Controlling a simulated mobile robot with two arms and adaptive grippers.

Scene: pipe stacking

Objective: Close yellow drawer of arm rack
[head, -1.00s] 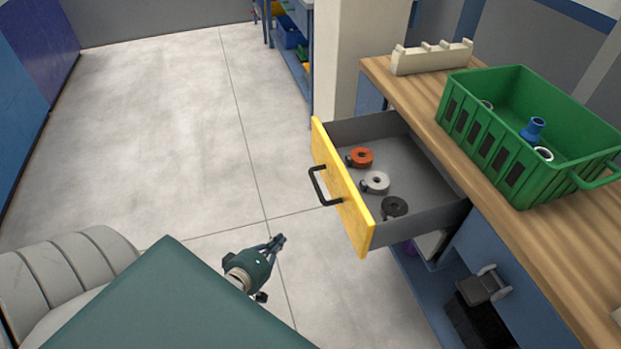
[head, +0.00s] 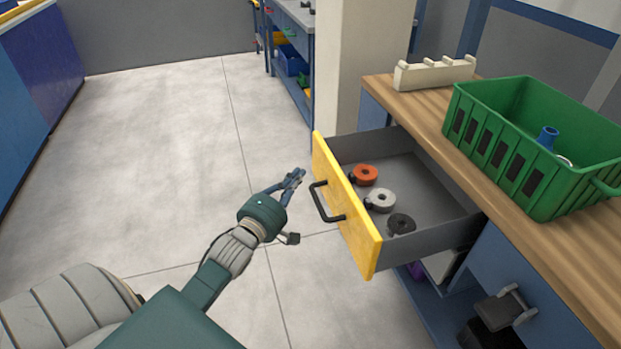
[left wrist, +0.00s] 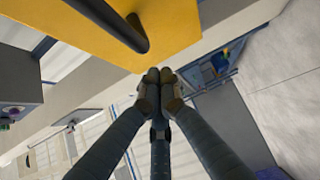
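The yellow drawer (head: 345,208) stands pulled out from the wooden-topped bench, with a black handle (head: 326,203) on its front. Inside lie an orange roll (head: 364,174), a white roll (head: 381,200) and a black roll (head: 401,224). My left gripper (head: 297,175) is left of the drawer front, apart from it and empty. Its fingertips (left wrist: 158,75) are together in the left wrist view, near the yellow front (left wrist: 185,30), with the handle (left wrist: 112,22) beyond. My right gripper is not in view.
A green crate (head: 480,145) with a blue pipe piece (head: 547,137) stands on the bench top (head: 415,105). A cream rack piece (head: 434,73) lies at its far end. Open floor (head: 160,150) is to the left.

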